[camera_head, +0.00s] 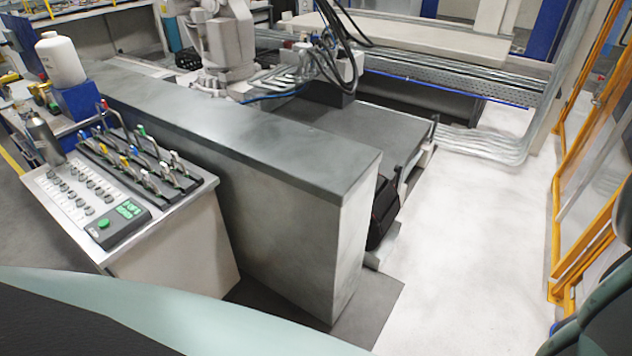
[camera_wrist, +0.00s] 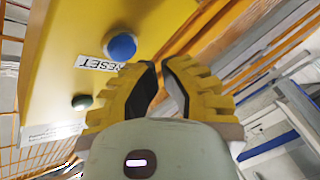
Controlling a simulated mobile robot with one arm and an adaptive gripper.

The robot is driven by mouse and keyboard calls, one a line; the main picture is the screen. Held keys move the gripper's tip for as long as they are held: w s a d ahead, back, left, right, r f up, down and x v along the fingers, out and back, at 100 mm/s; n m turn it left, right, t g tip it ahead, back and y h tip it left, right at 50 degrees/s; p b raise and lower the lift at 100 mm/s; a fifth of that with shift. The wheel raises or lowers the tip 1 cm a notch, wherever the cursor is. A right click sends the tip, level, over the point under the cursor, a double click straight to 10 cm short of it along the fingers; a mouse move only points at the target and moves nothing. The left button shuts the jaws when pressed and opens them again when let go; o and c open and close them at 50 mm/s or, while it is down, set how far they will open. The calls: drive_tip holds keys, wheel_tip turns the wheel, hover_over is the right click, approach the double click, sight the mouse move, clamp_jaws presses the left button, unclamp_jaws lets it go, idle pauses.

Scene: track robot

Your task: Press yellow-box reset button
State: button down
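A yellow box (camera_wrist: 62,52) fills the upper left of the wrist view and looks tilted there. It has a round blue button (camera_wrist: 121,46) beside a white label reading RESET (camera_wrist: 98,63). A smaller dark green button (camera_wrist: 82,102) sits lower on the same face. My gripper (camera_wrist: 159,65) has yellow ribbed fingers with dark pads. The fingertips are a little apart, with nothing seen between them. They appear just below and right of the blue button; the distance to it is unclear. The yellow box and my gripper do not show in the head view.
A control panel (camera_head: 75,190) with levers and a green button stands left in the head view. A grey counter (camera_head: 250,140) runs beside it. Orange fence frames (camera_head: 570,190) line the right. The pale floor (camera_head: 480,230) between is clear.

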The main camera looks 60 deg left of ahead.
drive_tip(key=shift+d, duration=0.15)
idle(0.4)
drive_tip(key=shift+w+d, duration=0.2)
drive_tip(key=shift+d, duration=0.05)
drive_tip(key=shift+w+d+b, duration=0.2)
drive_tip(key=shift+d+b, duration=0.15)
drive_tip(key=shift+d, duration=0.05)
idle(0.8)
drive_tip(key=shift+s+a, duration=0.1)
drive_tip(key=shift+a, duration=0.05)
drive_tip(key=shift+s+a, duration=0.3)
drive_tip(key=shift+a, duration=0.3)
drive_tip(key=a, duration=0.1)
drive_tip(key=s+a, duration=0.1)
drive_tip(key=a, duration=0.1)
drive_tip(key=s+a+b, duration=0.1)
drive_tip(key=shift+a, duration=0.3)
idle(0.4)
idle(0.6)
